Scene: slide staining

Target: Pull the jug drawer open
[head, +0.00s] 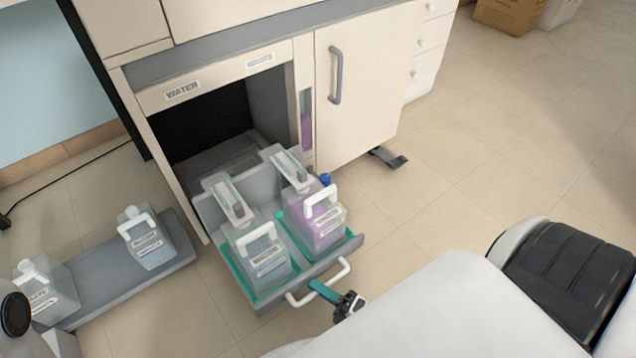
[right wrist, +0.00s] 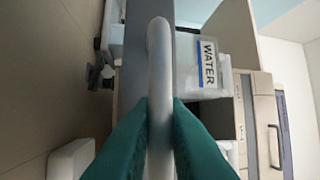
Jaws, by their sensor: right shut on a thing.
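The jug drawer (head: 330,262) is pulled out from the cabinet opening, with its grey front toward me. It holds a jug of clear liquid (head: 262,262) at left and a jug of purple liquid (head: 318,222) at right. The white drawer handle (head: 342,274) is a bar on the front. My right gripper (head: 318,287) is at the handle; in the right wrist view its green fingers (right wrist: 160,125) are shut on the handle bar, one on each side. Only part of my left arm shows at the lower left edge; its gripper is not in view.
A grey low platform (head: 110,282) on the floor at left carries two more jugs (head: 148,240). A closed cabinet door (head: 365,85) stands right of the opening, with a black foot pedal (head: 390,157) below. Open floor lies to the right.

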